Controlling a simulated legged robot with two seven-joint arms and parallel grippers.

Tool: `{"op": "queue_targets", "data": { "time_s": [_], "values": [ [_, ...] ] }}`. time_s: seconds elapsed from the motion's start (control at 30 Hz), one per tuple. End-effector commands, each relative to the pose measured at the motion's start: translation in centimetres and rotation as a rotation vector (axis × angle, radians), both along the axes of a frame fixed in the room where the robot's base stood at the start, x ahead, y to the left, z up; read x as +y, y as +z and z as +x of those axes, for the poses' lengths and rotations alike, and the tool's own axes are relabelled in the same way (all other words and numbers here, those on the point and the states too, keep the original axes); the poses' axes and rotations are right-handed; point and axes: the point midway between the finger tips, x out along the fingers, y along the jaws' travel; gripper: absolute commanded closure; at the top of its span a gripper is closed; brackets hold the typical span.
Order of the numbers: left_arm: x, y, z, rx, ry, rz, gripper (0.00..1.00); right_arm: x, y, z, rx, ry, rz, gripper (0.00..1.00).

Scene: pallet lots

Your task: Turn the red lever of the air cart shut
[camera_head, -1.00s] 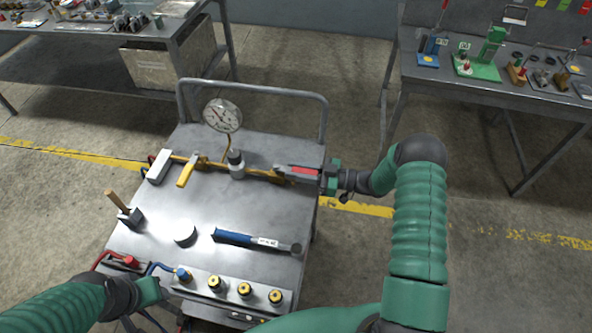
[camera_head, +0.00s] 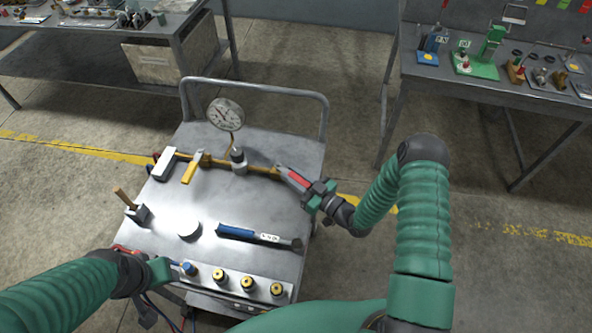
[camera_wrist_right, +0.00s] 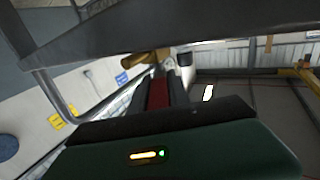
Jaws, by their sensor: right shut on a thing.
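The air cart (camera_head: 200,258) stands in front of me with a brass pipe (camera_head: 220,162) along its far part. The red lever (camera_head: 297,179) is at the right end of the pipe and points right and toward me at a slant. My right gripper (camera_head: 299,182) is shut on it; the red lever (camera_wrist_right: 158,92) also shows between the fingers in the right wrist view. A yellow lever (camera_head: 190,171) sits farther left on the pipe. My left gripper (camera_head: 165,268) is by the cart's near left corner; its fingertips are not clear.
A pressure gauge (camera_head: 226,114) rises from the pipe, and the cart's handle rail (camera_head: 255,87) is behind it. A blue-handled hammer (camera_head: 258,236), a white round piece (camera_head: 189,230) and a wooden-handled tool (camera_head: 132,206) lie on the top. A right-hand workbench (camera_head: 490,87) stands beyond.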

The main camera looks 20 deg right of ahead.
Motion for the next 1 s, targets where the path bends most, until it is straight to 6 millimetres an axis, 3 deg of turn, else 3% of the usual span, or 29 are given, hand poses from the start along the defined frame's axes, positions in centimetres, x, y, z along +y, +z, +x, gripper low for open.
{"op": "queue_targets", "data": {
  "time_s": [0.3,0.8,0.83,1.0],
  "values": [
    [0.0,0.43,0.0,0.0,0.0,0.0,0.56,0.62,0.31,-0.1,-0.008,-0.136,0.003,1.0],
    [0.0,0.45,0.0,0.0,0.0,0.0,0.56,0.65,0.41,-0.04,-0.013,-0.162,0.003,1.0],
    [0.0,0.45,0.0,0.0,0.0,0.0,0.56,0.65,0.41,-0.04,-0.014,-0.162,0.003,0.77],
    [0.0,0.44,0.0,0.0,0.0,0.0,0.56,0.7,0.27,-0.12,-0.01,-0.16,0.002,0.56]
  ]
}}
